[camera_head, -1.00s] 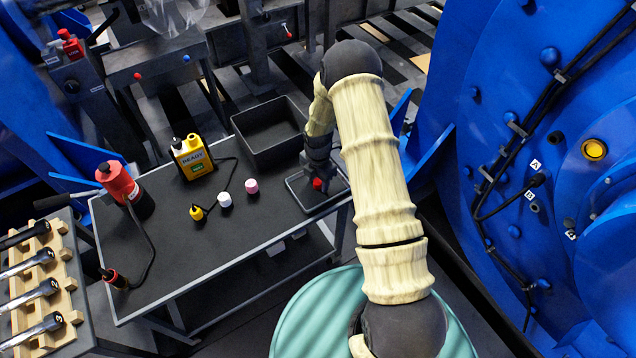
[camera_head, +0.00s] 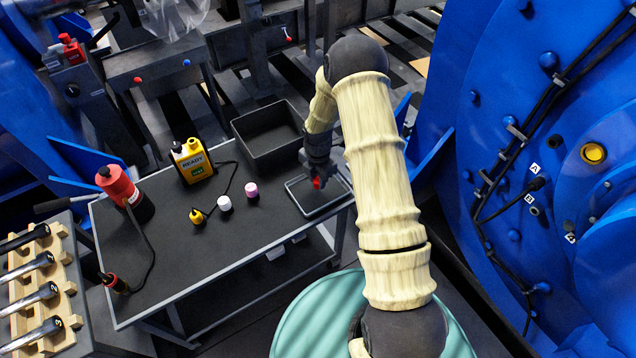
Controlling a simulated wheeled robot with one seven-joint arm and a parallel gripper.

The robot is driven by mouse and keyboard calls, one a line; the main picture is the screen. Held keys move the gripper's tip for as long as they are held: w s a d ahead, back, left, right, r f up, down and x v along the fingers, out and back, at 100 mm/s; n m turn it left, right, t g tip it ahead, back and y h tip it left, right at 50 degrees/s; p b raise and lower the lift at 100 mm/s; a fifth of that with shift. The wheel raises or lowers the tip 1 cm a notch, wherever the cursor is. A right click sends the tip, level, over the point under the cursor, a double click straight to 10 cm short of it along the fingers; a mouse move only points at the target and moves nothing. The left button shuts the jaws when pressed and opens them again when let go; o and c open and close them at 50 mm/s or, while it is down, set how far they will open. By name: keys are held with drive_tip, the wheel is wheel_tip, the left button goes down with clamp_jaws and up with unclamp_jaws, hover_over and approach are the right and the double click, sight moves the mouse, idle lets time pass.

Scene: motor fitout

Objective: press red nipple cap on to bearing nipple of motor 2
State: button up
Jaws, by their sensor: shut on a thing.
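The red nipple cap (camera_head: 317,183) is a small red piece above the shallow grey tray (camera_head: 338,203) at the right end of the dark worktable. My gripper (camera_head: 318,176) points down over the tray and is shut on the red cap. The fingertips are small and partly hidden here. A big blue motor housing (camera_head: 480,110) fills the right side, with a yellow-ringed fitting (camera_head: 593,152) and ports labelled A, B and C. I cannot tell which motor this is, and I cannot make out a bearing nipple for certain.
Numbered wrenches (camera_head: 40,290) lie in a rack at left.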

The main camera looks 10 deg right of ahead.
wheel_tip(320, 180, up, 7)
drive_tip(key=shift+r, duration=0.1)
idle(0.6)
drive_tip(key=w+a+r+t+y+p, duration=0.2)
drive_tip(key=a+r+t+p, duration=0.15)
drive_tip(key=r+p, duration=0.4)
drive_tip(key=w+a+r+m+t+y+p, duration=0.15)
drive_tip(key=a+r+p, duration=0.25)
drive_tip(key=r, duration=0.6)
drive_tip(key=w+a+r+n+t+y+p, duration=0.1)
drive_tip(key=w+a+r+t+y+p, duration=0.2)
drive_tip(key=r+p, duration=0.4)
drive_tip(key=s+a+r+t+y+p, duration=0.1)
drive_tip(key=r+t+p, duration=0.1)
drive_tip(key=r, duration=0.6)
drive_tip(key=s+a+r+m+t+y+p, duration=0.1)
drive_tip(key=r+p, duration=0.3)
drive_tip(key=r, duration=0.5)
drive_tip(key=s+a+r+t+y+p, duration=0.1)
drive_tip(key=s+a+r+t+p, duration=0.1)
drive_tip(key=r, duration=0.7)
drive_tip(key=shift+s+r+t+y+p, duration=0.15)
drive_tip(key=shift+s+t+y+p, duration=0.3)
drive_tip(key=shift+t, duration=0.65)
